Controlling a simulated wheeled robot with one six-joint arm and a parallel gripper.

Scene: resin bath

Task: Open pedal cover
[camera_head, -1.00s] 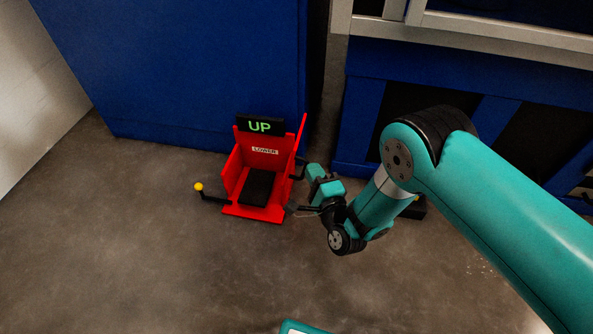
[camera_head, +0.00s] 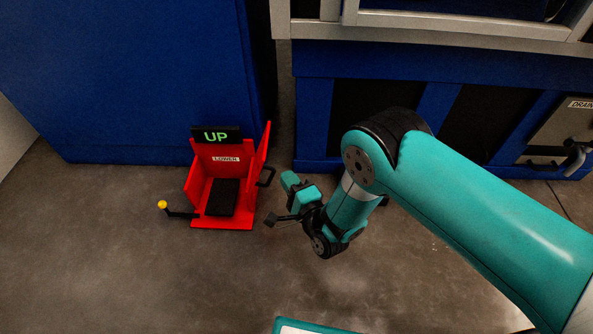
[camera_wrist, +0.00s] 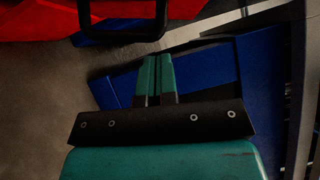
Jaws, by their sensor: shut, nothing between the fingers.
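The red pedal housing (camera_head: 198,187) stands on the floor left of centre in the head view, with a "LOWER" label and a black "UP" sign above. Its front is open and the black pedal (camera_head: 222,197) shows inside. The red cover panel (camera_head: 262,150) stands upright at the housing's right side, swung away from the front, with a black handle (camera_head: 267,177) on its outer face. The handle (camera_wrist: 122,38) also crosses the top left of the wrist view.
A lever with a yellow knob (camera_head: 162,204) sticks out left of the housing. A blue cabinet (camera_head: 120,90) rises behind it. A blue-framed unit (camera_head: 436,105) stands behind my arm, with a "DRAIN" panel (camera_head: 560,125) at right. The floor in front is clear.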

